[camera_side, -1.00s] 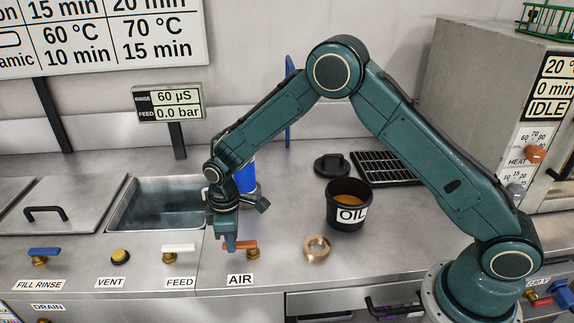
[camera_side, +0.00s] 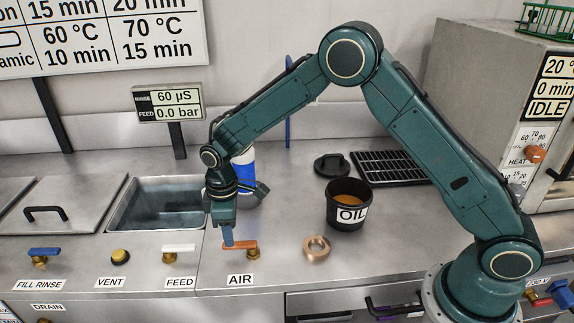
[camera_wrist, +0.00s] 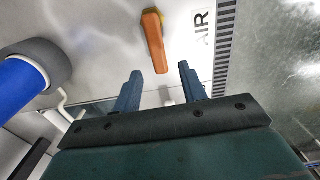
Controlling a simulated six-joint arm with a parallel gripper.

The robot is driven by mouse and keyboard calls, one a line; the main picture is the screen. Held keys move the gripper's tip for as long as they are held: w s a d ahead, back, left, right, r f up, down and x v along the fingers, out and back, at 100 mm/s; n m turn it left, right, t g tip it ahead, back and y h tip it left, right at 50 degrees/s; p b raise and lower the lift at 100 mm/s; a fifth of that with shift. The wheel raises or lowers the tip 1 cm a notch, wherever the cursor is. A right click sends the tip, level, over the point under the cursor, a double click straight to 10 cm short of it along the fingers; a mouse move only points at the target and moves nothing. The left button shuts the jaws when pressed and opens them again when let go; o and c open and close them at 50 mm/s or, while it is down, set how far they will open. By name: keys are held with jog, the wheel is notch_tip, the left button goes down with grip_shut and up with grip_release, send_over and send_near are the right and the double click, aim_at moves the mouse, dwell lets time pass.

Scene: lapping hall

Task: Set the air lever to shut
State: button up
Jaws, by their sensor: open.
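The air lever (camera_side: 243,244) is an orange handle on a brass valve, above the AIR label (camera_side: 240,280) on the bench front. In the side view the handle points left from its valve. My gripper (camera_side: 228,240) hangs with its fingers down by the handle's left end. In the wrist view the air lever (camera_wrist: 154,42) lies beyond the two blue fingertips of my gripper (camera_wrist: 158,78), its free end toward the gap between them. The jaws are open, with nothing held. I cannot tell whether a finger touches the handle.
A blue-and-white bottle (camera_side: 246,180) stands behind my gripper. A brass ring (camera_side: 316,248) and an OIL pot (camera_side: 348,206) are to the right.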

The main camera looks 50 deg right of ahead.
notch_tip(320, 180, up, 10)
dwell(0.5)
jog(key=shift+r, duration=0.15)
